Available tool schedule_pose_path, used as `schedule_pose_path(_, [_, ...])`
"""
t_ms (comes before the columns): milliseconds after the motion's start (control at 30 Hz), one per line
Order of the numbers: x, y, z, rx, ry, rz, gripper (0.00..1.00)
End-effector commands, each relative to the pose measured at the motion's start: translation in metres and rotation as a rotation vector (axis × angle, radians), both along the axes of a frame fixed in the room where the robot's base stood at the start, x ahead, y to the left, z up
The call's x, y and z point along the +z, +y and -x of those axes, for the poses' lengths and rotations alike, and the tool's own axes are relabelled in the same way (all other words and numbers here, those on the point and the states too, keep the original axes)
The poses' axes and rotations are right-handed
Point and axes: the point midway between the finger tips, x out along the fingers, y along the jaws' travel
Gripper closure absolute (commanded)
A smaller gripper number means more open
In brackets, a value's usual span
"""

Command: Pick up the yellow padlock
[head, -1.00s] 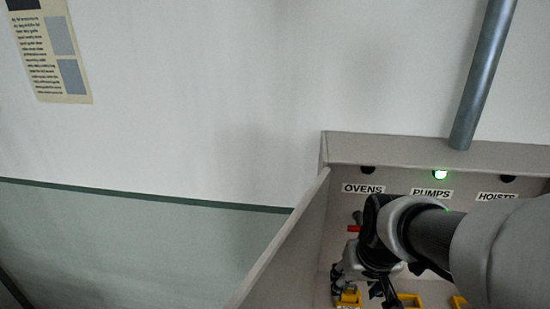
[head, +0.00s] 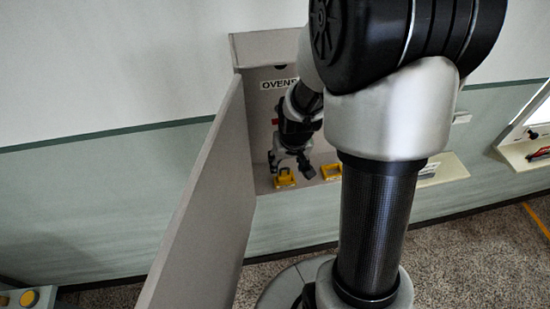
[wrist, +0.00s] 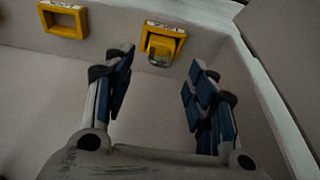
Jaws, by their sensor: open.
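The yellow padlock (wrist: 160,45) shows at the top centre of the wrist view, with a grey shackle, inside or against a yellow frame (wrist: 179,34) with a pale label. In the head view the padlock's frame (head: 284,181) is a small yellow patch low in the grey box, and the padlock cannot be told apart from it. My gripper (wrist: 162,57) is open and empty. Its blue-padded fingers lie to either side of the padlock in the picture, with the padlock just beyond the tips. In the head view my gripper (head: 291,161) is just above the frame.
An empty yellow frame (wrist: 63,18) is to the left in the wrist view. The grey box (head: 262,50) has an "OVENS" label (head: 279,84) and a red part (head: 275,121). Its open door (head: 200,200) stands at the left. A shelf (head: 530,150) is on the right wall.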

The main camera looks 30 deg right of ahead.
Motion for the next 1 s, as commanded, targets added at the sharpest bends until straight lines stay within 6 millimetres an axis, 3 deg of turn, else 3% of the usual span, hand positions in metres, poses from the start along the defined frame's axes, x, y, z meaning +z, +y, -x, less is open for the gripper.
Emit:
schedule_pose_path(233, [-0.016,-0.001,-0.005,0.000,0.001,0.000,0.48])
schedule_pose_path(567, [-0.056,-0.004,-0.018,0.000,0.002,-0.001,0.48])
schedule_pose_path(833, [-0.059,-0.004,-0.019,0.000,-0.002,0.001,0.48])
schedule_pose_path(1000, [-0.058,-0.004,-0.019,0.000,-0.001,0.000,0.59])
